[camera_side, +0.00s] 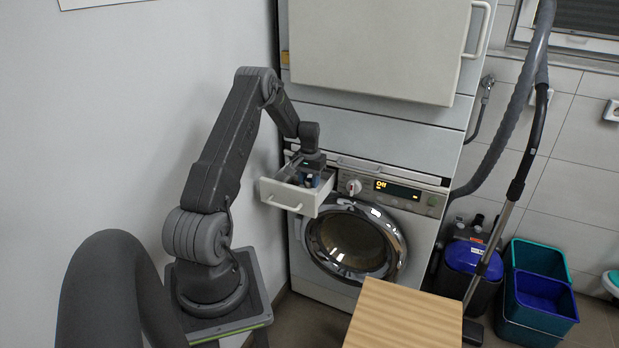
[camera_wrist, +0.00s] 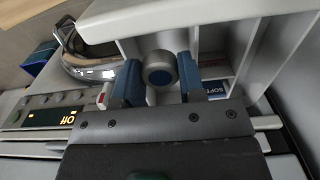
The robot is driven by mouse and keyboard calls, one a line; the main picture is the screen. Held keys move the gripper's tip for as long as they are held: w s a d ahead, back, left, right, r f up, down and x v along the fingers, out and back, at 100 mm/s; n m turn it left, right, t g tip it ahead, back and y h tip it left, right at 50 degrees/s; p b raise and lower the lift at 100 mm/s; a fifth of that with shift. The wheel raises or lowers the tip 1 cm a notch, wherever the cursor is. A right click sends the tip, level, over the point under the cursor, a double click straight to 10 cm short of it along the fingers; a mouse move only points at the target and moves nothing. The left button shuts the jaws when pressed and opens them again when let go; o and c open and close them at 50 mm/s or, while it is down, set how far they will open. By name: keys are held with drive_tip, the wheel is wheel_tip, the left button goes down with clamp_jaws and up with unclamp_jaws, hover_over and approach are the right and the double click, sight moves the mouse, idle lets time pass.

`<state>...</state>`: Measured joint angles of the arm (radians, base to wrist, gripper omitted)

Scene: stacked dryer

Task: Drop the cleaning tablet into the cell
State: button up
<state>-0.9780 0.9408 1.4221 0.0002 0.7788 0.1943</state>
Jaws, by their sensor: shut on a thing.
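The cleaning tablet (camera_wrist: 160,70) is a round grey piece with a dark blue face. My gripper (camera_wrist: 160,80) is shut on it, with one blue finger on each side. One cell to the right shows a blue SOFT label (camera_wrist: 217,90). My gripper hides much of the cells, and I cannot tell how high the tablet is above the floor.
The washer's round door (camera_side: 352,243) is below the drawer. The control panel with an Off display (camera_side: 398,190) is to its right. A wooden table top (camera_side: 405,316) stands in front. A vacuum hose (camera_side: 510,120) and buckets (camera_side: 537,296) are at the right.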

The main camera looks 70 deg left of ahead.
drive_tip(key=o, duration=1)
wheel_tip(320, 180, up, 14)
drive_tip(key=shift+f, duration=0.1)
idle(0.5)
